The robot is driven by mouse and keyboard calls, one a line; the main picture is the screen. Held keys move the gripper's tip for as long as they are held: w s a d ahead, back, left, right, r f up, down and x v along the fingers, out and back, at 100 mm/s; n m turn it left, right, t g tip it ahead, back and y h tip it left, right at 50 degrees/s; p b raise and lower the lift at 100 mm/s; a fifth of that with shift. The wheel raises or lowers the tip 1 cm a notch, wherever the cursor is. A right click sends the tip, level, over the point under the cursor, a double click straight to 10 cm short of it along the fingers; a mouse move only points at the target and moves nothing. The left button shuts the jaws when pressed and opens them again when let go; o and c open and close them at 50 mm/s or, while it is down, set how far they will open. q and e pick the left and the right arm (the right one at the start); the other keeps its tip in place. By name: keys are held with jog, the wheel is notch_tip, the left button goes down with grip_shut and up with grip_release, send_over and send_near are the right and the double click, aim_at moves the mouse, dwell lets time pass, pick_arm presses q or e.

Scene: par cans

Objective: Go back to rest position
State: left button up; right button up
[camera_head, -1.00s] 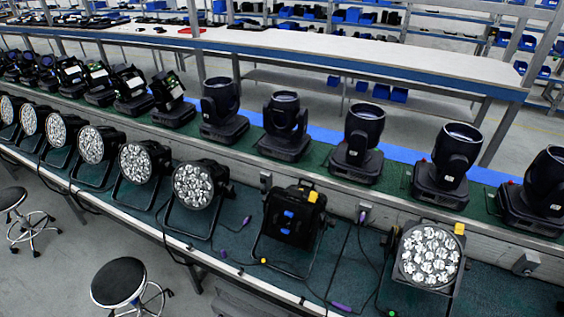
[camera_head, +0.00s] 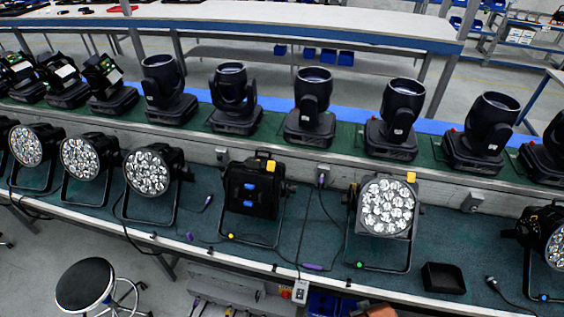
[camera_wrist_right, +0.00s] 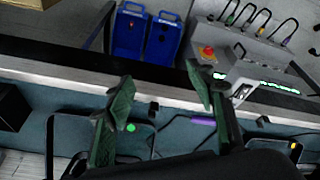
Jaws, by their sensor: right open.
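My right gripper (camera_wrist_right: 160,88) shows in the right wrist view with its two green fingers apart and nothing between them. It is over the front edge of the workbench (camera_wrist_right: 70,73). My left gripper is in neither view, and the head view shows neither arm. Par cans stand in the front row on the green bench top: one with its lens lit white (camera_head: 387,205), one turned back-side out (camera_head: 254,188), and several lens-out ones to the left, such as this par can (camera_head: 148,172). Another par can (camera_head: 556,247) is cut off at the right edge.
Black moving-head lights (camera_head: 400,120) line the back row. A black stool (camera_head: 85,285) stands on the floor at left.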

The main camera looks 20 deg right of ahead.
jog(key=s+a+f+g+b, duration=0.1)
jog(key=s+f+b, duration=0.1)
jog(key=f, duration=1.3)
jog(key=s+f+b, duration=0.2)
jog(key=s+f, duration=0.1)
jog(key=f, duration=1.2)
jog(key=s+f+n+g+b, duration=0.1)
jog(key=s+f+b, duration=0.3)
jog(key=s+f, duration=1.4)
jog(key=shift+f+g+y, duration=0.3)
jog(key=shift+f, duration=0.4)
